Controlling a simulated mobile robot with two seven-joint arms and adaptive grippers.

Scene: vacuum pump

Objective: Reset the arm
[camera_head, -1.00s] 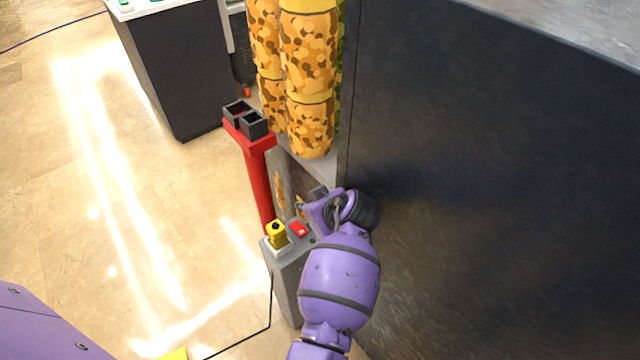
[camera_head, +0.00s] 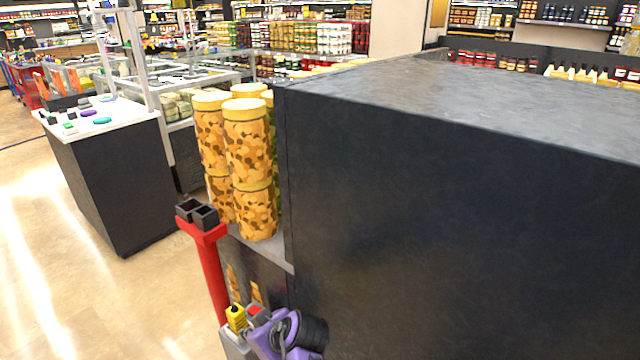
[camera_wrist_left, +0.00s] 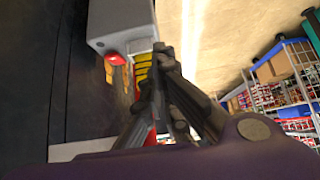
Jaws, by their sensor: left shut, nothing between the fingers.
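My left gripper (camera_wrist_left: 161,58) is shut and empty; its dark fingers meet in the middle of the left wrist view. My purple left wrist (camera_head: 270,336) shows at the bottom of the head view, beside the dark block, with most of the arm below the frame. Close to it is a grey post (camera_head: 236,346) with a yellow-and-black piece (camera_head: 236,318) and a red button (camera_head: 254,310) on top. The left wrist view shows the red button (camera_wrist_left: 115,58) left of the fingertips and yellow-black stripes (camera_wrist_left: 143,75) partly behind the fingers. My right gripper is out of view.
A large dark block (camera_head: 440,210) fills the right. Camouflage-patterned canisters (camera_head: 250,150) stand on a ledge beside it, near a red post (camera_head: 212,270) with black cups. A dark counter (camera_head: 115,185) stands at left. Bare floor (camera_head: 50,270) lies in the left foreground.

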